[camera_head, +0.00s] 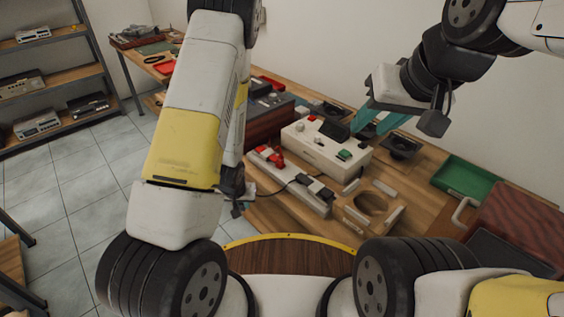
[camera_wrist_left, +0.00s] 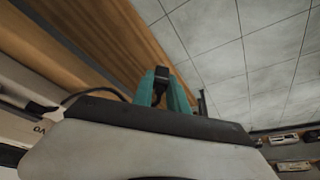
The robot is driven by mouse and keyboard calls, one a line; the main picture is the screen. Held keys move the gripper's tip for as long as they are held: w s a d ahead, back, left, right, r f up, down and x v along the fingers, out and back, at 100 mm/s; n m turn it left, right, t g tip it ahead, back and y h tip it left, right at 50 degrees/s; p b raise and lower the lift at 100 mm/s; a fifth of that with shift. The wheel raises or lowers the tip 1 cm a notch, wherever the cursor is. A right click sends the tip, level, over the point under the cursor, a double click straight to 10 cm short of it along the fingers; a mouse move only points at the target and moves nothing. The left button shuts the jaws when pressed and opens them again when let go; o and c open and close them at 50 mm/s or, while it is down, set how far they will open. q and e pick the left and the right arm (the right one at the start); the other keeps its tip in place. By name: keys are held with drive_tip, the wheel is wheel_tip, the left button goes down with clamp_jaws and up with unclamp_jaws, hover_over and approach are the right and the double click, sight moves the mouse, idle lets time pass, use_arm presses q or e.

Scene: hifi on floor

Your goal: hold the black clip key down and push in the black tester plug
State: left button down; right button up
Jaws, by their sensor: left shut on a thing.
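My left gripper (camera_head: 238,207) hangs low at the left front edge of the bench, largely hidden behind its own arm in the head view. In the left wrist view its teal fingers (camera_wrist_left: 162,90) are shut on the black tester plug (camera_wrist_left: 160,76), and a dark cable runs off to the left. A long white terminal block (camera_head: 288,181) lies on the bench with a red clip (camera_head: 270,157) and what looks like the black clip key (camera_head: 316,188). My right gripper (camera_head: 374,124), with teal fingers, is above the white box, right of its black part; its opening is unclear.
The white box (camera_head: 318,150) with a green button stands behind the terminal block. A wooden piece with a round hole (camera_head: 371,204) lies to its right. A green tray (camera_head: 466,178) is at the right. Shelves (camera_head: 50,70) and open tiled floor lie left.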

use_arm(q)
drive_tip(key=w+d+r+m+h, duration=0.1)
drive_tip(key=w+d+r+m, duration=0.2)
drive_tip(key=d+r, duration=0.25)
drive_tip(key=w+d+r+m+g+h, duration=0.1)
drive_tip(key=w+d+r+m, duration=0.15)
drive_tip(key=d+r, duration=0.35)
drive_tip(key=w+d+r+m+h, duration=0.1)
drive_tip(key=w+d+r+m, duration=0.3)
drive_tip(key=d, duration=0.4)
drive_tip(key=shift+n, duration=0.25)
drive_tip(key=shift+s+a+f, duration=0.1)
drive_tip(key=shift+s+f, duration=0.15)
drive_tip(key=shift+f, duration=0.35)
drive_tip(key=shift+s+a+f, duration=0.1)
drive_tip(key=shift+s+f, duration=0.2)
drive_tip(key=shift+f, duration=0.35)
drive_tip(key=shift+s+a+f, duration=0.1)
drive_tip(key=shift+s+f, duration=0.15)
drive_tip(key=shift+f, duration=0.35)
